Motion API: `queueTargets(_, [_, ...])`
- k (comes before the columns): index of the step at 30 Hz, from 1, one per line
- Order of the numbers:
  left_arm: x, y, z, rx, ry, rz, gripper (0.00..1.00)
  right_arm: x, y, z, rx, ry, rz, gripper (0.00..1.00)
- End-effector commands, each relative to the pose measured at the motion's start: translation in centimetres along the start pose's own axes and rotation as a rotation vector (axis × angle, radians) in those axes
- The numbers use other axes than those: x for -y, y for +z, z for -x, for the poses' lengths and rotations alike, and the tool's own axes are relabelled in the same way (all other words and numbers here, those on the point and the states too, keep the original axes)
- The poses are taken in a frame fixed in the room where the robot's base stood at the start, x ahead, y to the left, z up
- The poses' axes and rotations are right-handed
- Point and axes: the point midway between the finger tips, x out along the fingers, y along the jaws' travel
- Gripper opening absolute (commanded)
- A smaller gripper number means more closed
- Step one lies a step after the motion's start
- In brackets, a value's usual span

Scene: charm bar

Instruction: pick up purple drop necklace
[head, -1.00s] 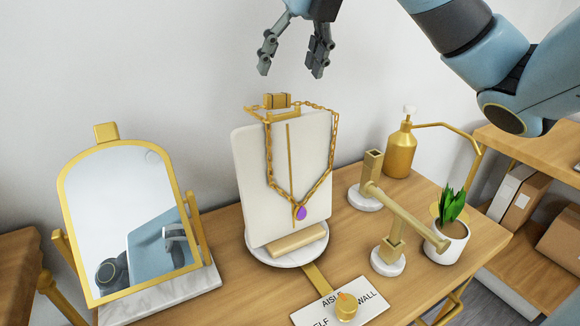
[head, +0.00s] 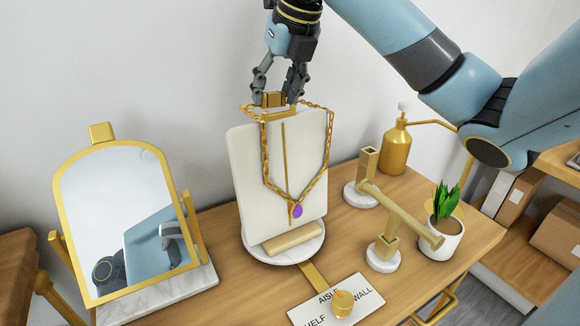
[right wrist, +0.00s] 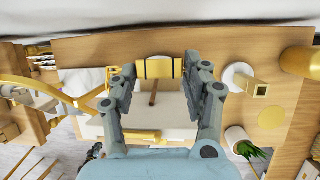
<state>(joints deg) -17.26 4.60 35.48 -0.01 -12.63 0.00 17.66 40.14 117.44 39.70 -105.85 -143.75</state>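The purple drop necklace (head: 297,210) hangs on a cream display board (head: 250,190), its gold chain looped over the top and its purple drop low on the front. A small gold block (head: 273,99) sits at the top of the chain; it also shows in the right wrist view (right wrist: 159,68). My right gripper (head: 279,99) is above the board with its fingers pointing down, one on each side of the block. In the right wrist view the fingers (right wrist: 158,80) are open, with gaps to the block. My left gripper is not in view.
A gold-framed mirror (head: 122,222) stands on the left. A gold bar stand (head: 400,212), a gold bottle (head: 396,150) and a potted plant (head: 446,225) are on the right. A label card (head: 322,300) lies in front. A pale wall is behind.

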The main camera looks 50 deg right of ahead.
Motion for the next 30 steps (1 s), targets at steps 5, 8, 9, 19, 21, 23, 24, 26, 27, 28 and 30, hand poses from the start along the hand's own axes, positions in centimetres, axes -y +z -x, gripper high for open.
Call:
queueTargets(5, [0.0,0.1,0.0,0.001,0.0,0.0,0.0,0.0,0.0,0.0,0.0,0.0,0.0,0.23])
queueTargets(8, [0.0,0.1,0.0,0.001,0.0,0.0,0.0,0.0,0.0,0.0,0.0,0.0,0.0,0.1])
queueTargets(9, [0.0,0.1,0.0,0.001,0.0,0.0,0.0,0.0,0.0,0.0,0.0,0.0,0.0,0.05])
queueTargets(19, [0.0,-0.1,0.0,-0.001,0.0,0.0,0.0,0.0,0.0,0.1,0.001,0.0,0.0,0.0])
queueTargets(21, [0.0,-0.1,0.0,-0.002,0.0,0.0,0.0,0.0,0.1,0.2,0.001,0.0,0.0,0.0])
queueTargets(23, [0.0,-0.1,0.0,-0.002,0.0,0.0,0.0,-0.1,0.3,0.5,0.002,0.001,0.0,0.0])
queueTargets(24, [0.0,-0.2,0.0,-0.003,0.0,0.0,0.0,-0.1,0.4,0.8,0.002,0.001,0.001,0.0])
queueTargets(26, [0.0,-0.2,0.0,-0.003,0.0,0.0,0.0,-0.2,0.6,1.4,0.004,0.002,0.001,0.0])
queueTargets(27, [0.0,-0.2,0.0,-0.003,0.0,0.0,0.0,-0.2,0.9,1.9,0.005,0.001,0.001,0.0])
queueTargets(28, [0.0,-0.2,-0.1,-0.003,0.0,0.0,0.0,-0.2,1.1,2.3,0.005,0.001,0.001,0.0])
queueTargets(30, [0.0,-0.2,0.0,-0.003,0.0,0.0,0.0,-0.4,1.6,3.5,0.006,0.002,0.001,0.0])
